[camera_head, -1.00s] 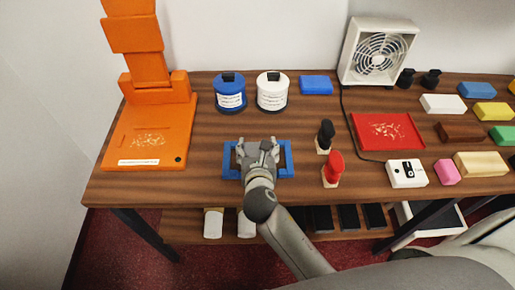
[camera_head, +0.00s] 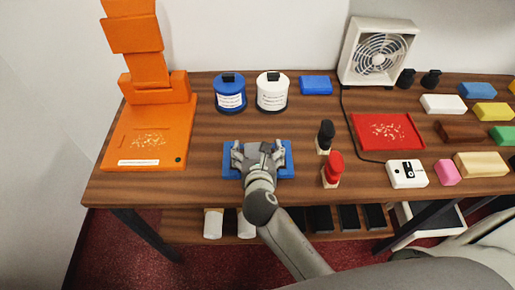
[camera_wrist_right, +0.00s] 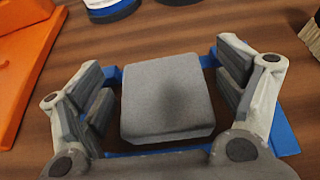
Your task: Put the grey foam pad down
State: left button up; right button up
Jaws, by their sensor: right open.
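The grey foam pad (camera_wrist_right: 165,95) lies flat between the two fingers of my right gripper (camera_head: 258,148) in the right wrist view. A gap shows between the pad and the fingers on both sides, so the gripper is open around it. A blue tray or frame (camera_head: 288,160) lies on the table under the gripper. Its blue edges (camera_wrist_right: 284,135) show around the pad in the wrist view, and the pad appears to be inside its outline. In the head view the gripper mostly hides the pad. My left gripper is not in view.
A blue pot (camera_head: 230,95) and a white pot (camera_head: 271,95) stand behind. An orange stand (camera_head: 150,135) is left. A red tray (camera_head: 365,121) lies further right.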

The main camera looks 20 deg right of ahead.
jog(key=v, duration=1.1)
jog(key=shift+s+a, duration=0.1)
jog(key=shift+s, duration=0.15)
